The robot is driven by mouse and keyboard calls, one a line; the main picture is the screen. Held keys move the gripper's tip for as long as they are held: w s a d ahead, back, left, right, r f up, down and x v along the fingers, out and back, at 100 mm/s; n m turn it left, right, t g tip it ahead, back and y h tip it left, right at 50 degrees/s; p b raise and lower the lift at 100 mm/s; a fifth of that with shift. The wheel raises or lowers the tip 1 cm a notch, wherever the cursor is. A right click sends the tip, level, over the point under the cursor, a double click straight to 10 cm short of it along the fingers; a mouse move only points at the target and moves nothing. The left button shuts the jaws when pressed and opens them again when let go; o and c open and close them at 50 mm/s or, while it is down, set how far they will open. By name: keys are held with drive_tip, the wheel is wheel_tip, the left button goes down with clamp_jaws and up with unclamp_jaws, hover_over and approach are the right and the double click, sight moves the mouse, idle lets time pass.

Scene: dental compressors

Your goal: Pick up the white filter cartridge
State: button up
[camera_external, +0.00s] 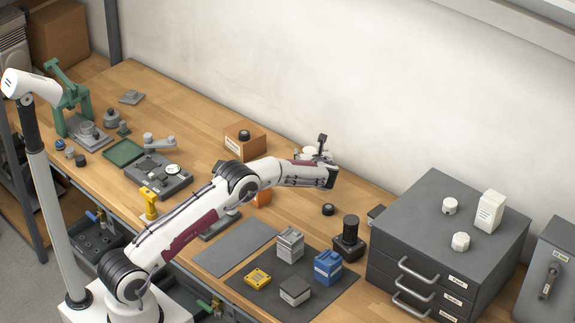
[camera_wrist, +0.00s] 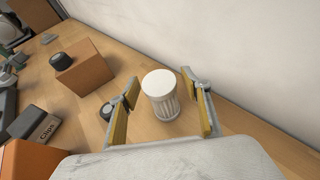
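The white filter cartridge (camera_wrist: 162,100) is a ribbed white cylinder with a smooth round lid. It stands upright on the wooden bench in the wrist view. My gripper (camera_wrist: 160,82) is open, with one yellow-padded finger on each side of the cartridge. A narrow gap seems to show on each side, and I cannot tell whether either finger touches it. In the external view my gripper (camera_external: 322,150) is over the back of the bench near the wall. A white shape there, partly hidden by the gripper, looks like the cartridge (camera_external: 309,152).
A cardboard box (camera_wrist: 85,72) with a black round part on top stands left of the cartridge. A grey box marked "Clips" (camera_wrist: 36,128) lies farther left. The wall (camera_wrist: 240,40) is close behind. A dark drawer cabinet (camera_external: 425,240) bearing white parts stands at right.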

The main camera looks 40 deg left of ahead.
drive_tip(key=c, duration=0.9)
drive_tip(key=shift+r, duration=5.05)
